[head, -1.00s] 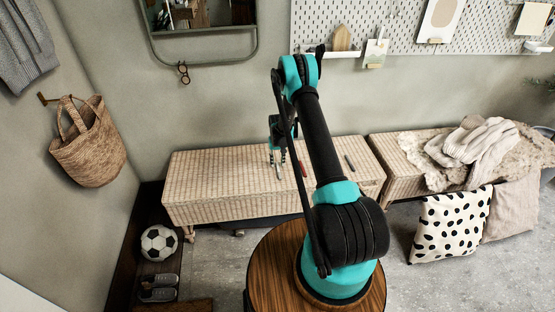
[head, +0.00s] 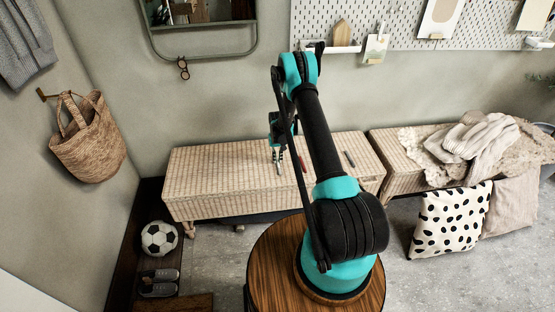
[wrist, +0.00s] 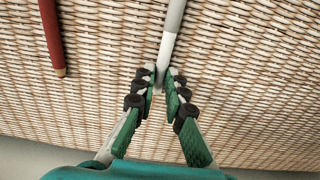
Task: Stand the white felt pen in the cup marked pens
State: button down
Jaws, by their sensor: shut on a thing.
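The white felt pen (wrist: 166,47), with a greyer far end, runs up from between my fingertips in the wrist view. My gripper (wrist: 157,82) is shut on its near end, and the fingers hide part of it. In the head view my gripper (head: 277,157) is low over the left wicker bench (head: 215,180), with the pen (head: 279,169) just below the fingers. I cannot tell whether the pen touches the bench top. I see no cup marked pens in either view.
A red pen (head: 303,164) lies just right of my gripper; it also shows in the wrist view (wrist: 52,38). A dark pen (head: 350,158) lies farther right. The bench's left part is clear. A second bench (head: 402,170) holds cloths (head: 480,138).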

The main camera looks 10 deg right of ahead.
jog(key=shift+r, duration=0.15)
notch_tip(320, 180, up, 8)
dwell(0.8)
